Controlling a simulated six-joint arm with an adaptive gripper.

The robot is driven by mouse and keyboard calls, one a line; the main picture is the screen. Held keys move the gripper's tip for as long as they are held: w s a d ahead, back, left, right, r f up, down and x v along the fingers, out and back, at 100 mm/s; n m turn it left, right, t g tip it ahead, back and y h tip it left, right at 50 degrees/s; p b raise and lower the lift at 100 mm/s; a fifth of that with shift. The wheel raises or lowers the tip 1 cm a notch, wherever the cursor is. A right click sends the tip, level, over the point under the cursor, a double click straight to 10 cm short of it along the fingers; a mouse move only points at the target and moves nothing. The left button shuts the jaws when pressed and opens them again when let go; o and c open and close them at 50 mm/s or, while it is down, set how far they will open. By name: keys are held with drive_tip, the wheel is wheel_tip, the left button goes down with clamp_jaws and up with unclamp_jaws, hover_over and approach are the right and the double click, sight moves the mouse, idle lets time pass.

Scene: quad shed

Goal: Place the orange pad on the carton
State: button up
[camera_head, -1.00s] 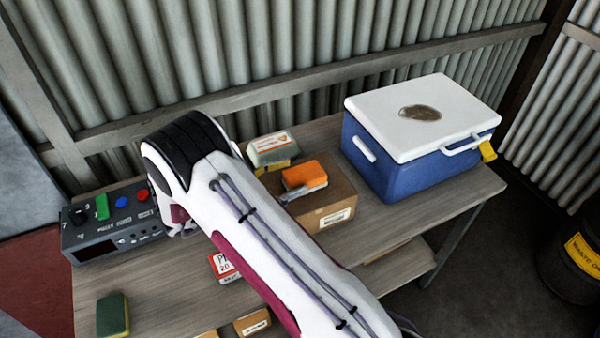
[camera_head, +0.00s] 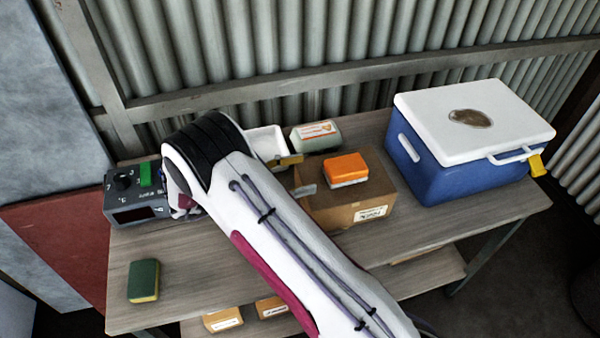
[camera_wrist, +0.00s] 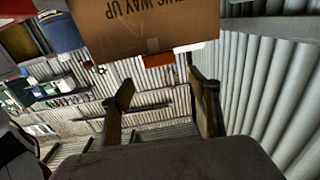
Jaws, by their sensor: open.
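The orange pad (camera_head: 346,166), with a pale lower layer, lies flat on top of the brown carton (camera_head: 372,212). In the wrist view, which looks inverted, the carton (camera_wrist: 150,22) fills the top and the orange pad (camera_wrist: 161,58) shows along its edge. My gripper (camera_head: 296,175) is open and empty, just left of the pad and apart from it. Both fingers also show in the wrist view, with clear space between the gripper (camera_wrist: 160,82) tips. My arm hides part of the carton's left side.
A blue cooler with a white lid (camera_head: 470,125) stands right of the carton. A labelled pale block (camera_head: 315,136) and a white container (camera_head: 266,142) are behind. A control box (camera_head: 136,207) and a green-yellow sponge (camera_head: 143,281) are at left. Small boxes (camera_head: 222,319) sit on the lower shelf.

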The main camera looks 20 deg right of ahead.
drive_tip(key=w+r+t+y, duration=0.1)
drive_tip(key=w, duration=0.2)
drive_tip(key=w+d+r+t+y, duration=0.1)
drive_tip(key=w+r+t, duration=0.1)
drive_tip(key=w+d+r+n+t+y, duration=0.1)
drive_tip(key=w, duration=0.2)
drive_tip(key=shift+w+r+t, duration=0.35)
drive_tip(key=shift+r+t, duration=0.05)
drive_tip(key=w+a+r+n+t+y, duration=0.25)
drive_tip(key=w+r+t+y, duration=0.2)
drive_tip(key=r, duration=0.35)
drive_tip(key=w+a+r+n+t+y, duration=0.25)
drive_tip(key=w+r+t+y, duration=0.2)
drive_tip(key=r, duration=0.35)
drive_tip(key=s+a+r+n+y, duration=0.5)
drive_tip(key=s+r+n+y, duration=0.2)
drive_tip(key=s, duration=0.3)
drive_tip(key=s+d+f+n+g, duration=0.1)
drive_tip(key=s+d+f+g, duration=0.1)
drive_tip(key=s, duration=0.9)
drive_tip(key=s+d+f+n+g, duration=0.2)
drive_tip(key=s+d+f+g, duration=0.1)
drive_tip(key=s, duration=0.8)
drive_tip(key=s+d+f+n+g+h, duration=0.1)
drive_tip(key=s+d+f+n+g, duration=0.1)
drive_tip(key=s, duration=0.9)
wheel_tip(320, 180, down, 3)
drive_tip(key=shift+s+d+r+g, duration=0.1)
drive_tip(key=shift+s+d+g, duration=0.1)
drive_tip(key=shift+d+g, duration=0.65)
